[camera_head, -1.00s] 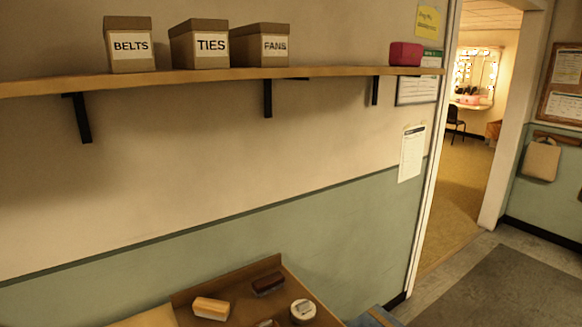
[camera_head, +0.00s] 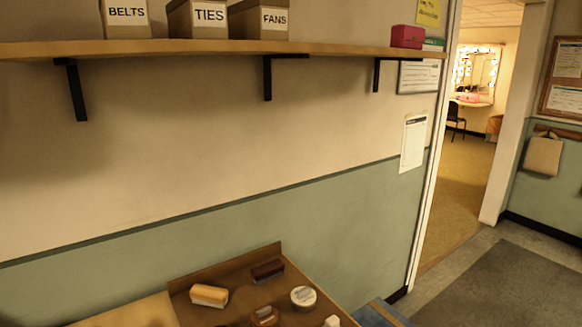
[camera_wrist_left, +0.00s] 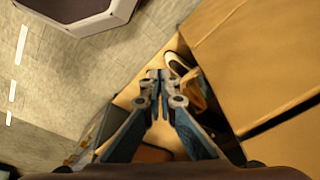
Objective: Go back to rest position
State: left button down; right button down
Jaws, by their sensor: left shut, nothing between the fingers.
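My left gripper (camera_wrist_left: 156,75) shows in the left wrist view with its two fingers together and nothing between them. Below and beyond it are a tan surface and what looks like a shoe (camera_wrist_left: 178,64), partly hidden by the right finger. Neither gripper shows in the head view. My right gripper is in no view.
A wall shelf (camera_head: 190,48) holds boxes labelled belts (camera_head: 126,14), ties (camera_head: 208,16) and fans (camera_head: 272,19), and a red box (camera_head: 407,36). Below, a brown tray (camera_head: 222,265) holds brushes and a round tin (camera_head: 303,297). The doorway at the right is clear.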

pick_arm(q)
jog(key=s+a+f+g+b, duration=0.1)
jog(key=s+a+f+b, duration=0.2)
jog(key=s+f, duration=1.3)
notch_tip(320, 180, down, 4)
jog(key=shift+s+r+b, duration=0.2)
jog(key=shift+s+b, duration=0.05)
jog(key=shift+b, duration=0.3)
